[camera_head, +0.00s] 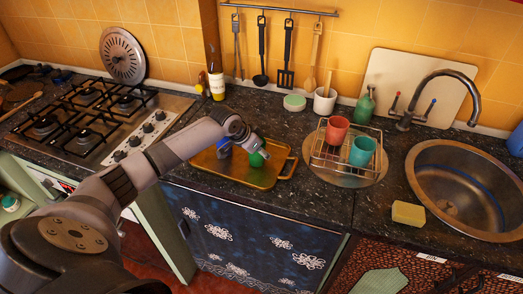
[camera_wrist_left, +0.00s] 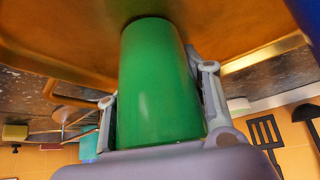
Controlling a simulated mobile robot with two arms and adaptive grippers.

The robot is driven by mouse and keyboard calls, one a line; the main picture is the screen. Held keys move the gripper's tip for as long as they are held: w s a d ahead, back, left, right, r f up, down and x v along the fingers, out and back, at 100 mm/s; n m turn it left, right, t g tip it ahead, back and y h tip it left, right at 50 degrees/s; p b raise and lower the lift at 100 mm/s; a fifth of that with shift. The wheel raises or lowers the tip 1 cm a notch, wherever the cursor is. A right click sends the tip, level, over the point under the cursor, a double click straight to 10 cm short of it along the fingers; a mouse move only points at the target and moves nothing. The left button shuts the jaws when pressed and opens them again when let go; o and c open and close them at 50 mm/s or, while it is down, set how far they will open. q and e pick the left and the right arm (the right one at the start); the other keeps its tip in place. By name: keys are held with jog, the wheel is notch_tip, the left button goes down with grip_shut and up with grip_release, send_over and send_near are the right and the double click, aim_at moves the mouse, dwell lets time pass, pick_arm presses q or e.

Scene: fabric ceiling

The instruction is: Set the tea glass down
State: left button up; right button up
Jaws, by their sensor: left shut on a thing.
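The tea glass, a plain green tumbler (camera_head: 257,159), is over the golden-brown tray (camera_head: 240,180) on the counter. My left gripper (camera_head: 251,146) comes down on it from above left and is shut on it. In the left wrist view the green tumbler (camera_wrist_left: 160,85) sits between both fingers, with its far end at the tray surface (camera_wrist_left: 85,28). I cannot tell for sure whether it touches the tray. A blue cup (camera_head: 223,148) stands on the tray to the left, partly hidden by my arm. My right gripper is not in view.
A wire rack (camera_head: 322,160) right of the tray holds a red cup (camera_head: 337,130) and a teal cup (camera_head: 361,151). Further right are a yellow sponge (camera_head: 408,213) and the sink (camera_head: 462,187). The gas hob (camera_head: 100,118) lies left.

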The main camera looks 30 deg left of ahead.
pick_arm(q)
jog(key=shift+f, duration=0.1)
jog(key=o, duration=1.3)
jog(key=shift+s+a+r, duration=0.1)
jog(key=shift+r, duration=0.25)
jog(key=shift+b+v, duration=0.85)
jog(key=shift+v, duration=4.9)
